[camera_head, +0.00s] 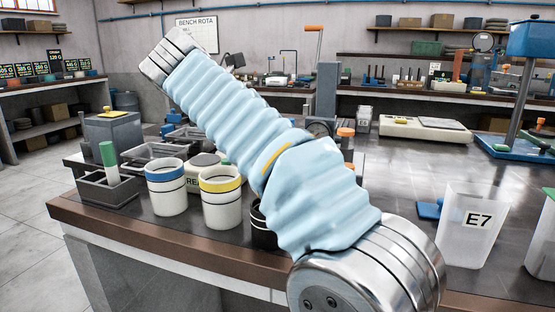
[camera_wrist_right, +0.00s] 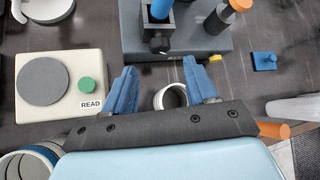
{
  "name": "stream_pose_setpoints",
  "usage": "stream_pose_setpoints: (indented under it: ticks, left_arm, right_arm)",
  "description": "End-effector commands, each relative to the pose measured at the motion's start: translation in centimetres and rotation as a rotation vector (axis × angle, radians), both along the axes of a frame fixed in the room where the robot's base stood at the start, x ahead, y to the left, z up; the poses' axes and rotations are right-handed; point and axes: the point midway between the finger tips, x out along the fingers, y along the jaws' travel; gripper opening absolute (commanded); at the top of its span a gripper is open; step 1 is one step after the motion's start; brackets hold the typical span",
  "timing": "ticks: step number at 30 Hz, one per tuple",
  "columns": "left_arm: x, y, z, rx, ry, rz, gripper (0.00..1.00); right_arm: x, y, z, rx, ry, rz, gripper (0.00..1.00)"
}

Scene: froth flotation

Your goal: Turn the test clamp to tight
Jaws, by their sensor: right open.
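No part is labelled as the test clamp, so I cannot tell for certain which one it is. In the right wrist view a grey block (camera_wrist_right: 197,38) carries a blue post, a black clamp-like piece (camera_wrist_right: 158,42) and an orange-topped dark knob (camera_wrist_right: 240,6). My right gripper (camera_wrist_right: 160,70) is open with its blue fingers apart, short of the grey block. A round pale-rimmed cup (camera_wrist_right: 170,97) shows between the fingers, apparently below them. In the head view an orange knob (camera_head: 346,132) and a gauge (camera_head: 319,129) stand behind my sleeved arm. My left gripper is not in view.
A cream READ unit (camera_wrist_right: 60,85) with a green button lies left of the right gripper. Blue-rimmed (camera_head: 166,188) and yellow-rimmed (camera_head: 221,197) cups stand near the bench's front edge. An E7 container (camera_head: 470,225) stands right. My arm hides the bench middle.

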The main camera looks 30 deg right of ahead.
Motion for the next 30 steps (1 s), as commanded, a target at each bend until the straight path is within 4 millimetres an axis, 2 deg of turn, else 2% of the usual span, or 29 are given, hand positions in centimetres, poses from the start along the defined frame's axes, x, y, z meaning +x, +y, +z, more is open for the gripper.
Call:
stream_pose_setpoints:
  ticks: [1,3,9,20,23,30]
  left_arm:
    - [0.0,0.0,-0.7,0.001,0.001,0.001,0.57]
    - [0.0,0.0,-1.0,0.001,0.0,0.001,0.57]
    - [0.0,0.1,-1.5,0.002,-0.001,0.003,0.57]
    - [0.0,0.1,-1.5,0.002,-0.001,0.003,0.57]
    - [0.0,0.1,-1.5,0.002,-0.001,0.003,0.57]
    - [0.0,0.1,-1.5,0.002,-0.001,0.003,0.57]
  right_arm:
    - [0.2,-0.8,-1.1,0.002,0.001,-0.001,0.57]
    - [0.6,-1.8,-2.0,0.001,0.001,-0.001,0.57]
    - [1.4,-3.6,-3.5,0.0,0.0,-0.001,0.57]
    - [1.6,-4.1,-3.8,0.0,0.0,0.0,0.57]
    - [1.6,-4.1,-3.8,0.0,0.0,0.0,0.45]
    - [1.6,-4.1,-3.8,0.0,0.0,0.0,0.08]
